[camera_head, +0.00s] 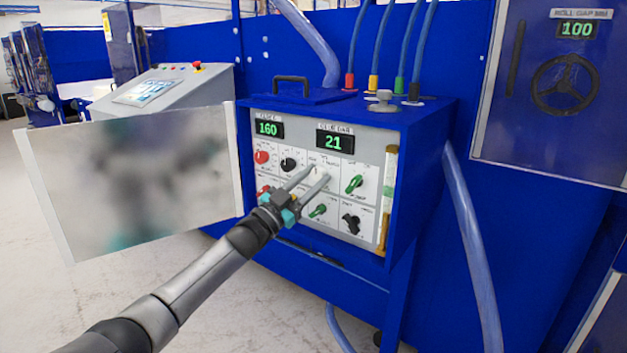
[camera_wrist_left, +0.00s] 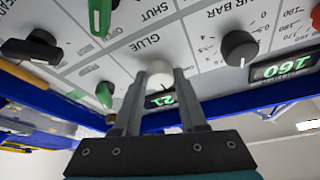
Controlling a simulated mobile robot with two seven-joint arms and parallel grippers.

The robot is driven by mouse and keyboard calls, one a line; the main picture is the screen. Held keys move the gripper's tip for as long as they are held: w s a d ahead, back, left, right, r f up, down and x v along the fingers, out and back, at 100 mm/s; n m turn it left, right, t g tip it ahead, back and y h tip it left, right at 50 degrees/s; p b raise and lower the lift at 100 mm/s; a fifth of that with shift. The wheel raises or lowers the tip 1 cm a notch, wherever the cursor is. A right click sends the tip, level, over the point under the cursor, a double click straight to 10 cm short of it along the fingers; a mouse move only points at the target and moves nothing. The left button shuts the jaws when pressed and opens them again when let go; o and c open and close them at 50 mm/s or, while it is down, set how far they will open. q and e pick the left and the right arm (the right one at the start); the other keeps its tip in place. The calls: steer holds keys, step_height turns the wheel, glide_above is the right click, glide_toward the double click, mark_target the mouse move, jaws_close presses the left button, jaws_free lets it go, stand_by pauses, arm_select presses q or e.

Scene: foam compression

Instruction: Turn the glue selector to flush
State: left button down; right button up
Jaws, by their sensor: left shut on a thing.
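The glue selector, a white knob (camera_head: 319,170) on the grey control panel, sits in the upper row under the green display that reads 21. My left gripper (camera_head: 313,177) reaches it from the front and is shut on it. In the left wrist view, where the panel appears upside down, the knob (camera_wrist_left: 159,72) is between the two fingertips (camera_wrist_left: 158,80), with the word GLUE beside it. The fingers hide part of the knob, so I cannot tell which position it points to. My right gripper is not in view.
Close around are a black knob (camera_head: 291,162), a green knob (camera_head: 354,184), a red knob (camera_head: 262,157) and others below. The open cabinet door (camera_head: 130,175) stands to the left. A clear sight tube (camera_head: 387,200) runs along the panel's right edge.

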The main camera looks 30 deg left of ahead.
arm_select(q)
steer(key=m, duration=0.2)
steer(key=m+g+h, duration=0.1)
steer(key=m, duration=0.1)
steer(key=shift+a+h, duration=0.1)
steer(key=shift+h, duration=0.2)
steer(key=shift+m, duration=0.6)
steer(key=shift+r+m+g+h+p, duration=0.15)
steer(key=shift+m+g+h+p, duration=0.4)
steer(key=shift+m, duration=0.65)
steer(key=m, duration=0.2)
steer(key=m+g+p, duration=0.1)
steer(key=m, duration=0.1)
steer(key=shift+a+r+g+h, duration=0.1)
steer(key=shift+g+h, duration=0.15)
steer(key=shift+h, duration=0.1)
steer(key=shift+m+g+p, duration=0.7)
steer(key=shift+m, duration=0.9)
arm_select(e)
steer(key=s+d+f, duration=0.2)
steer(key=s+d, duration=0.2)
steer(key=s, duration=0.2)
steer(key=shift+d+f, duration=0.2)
arm_select(q)
steer(key=shift+c, duration=2.2)
jaws_free()
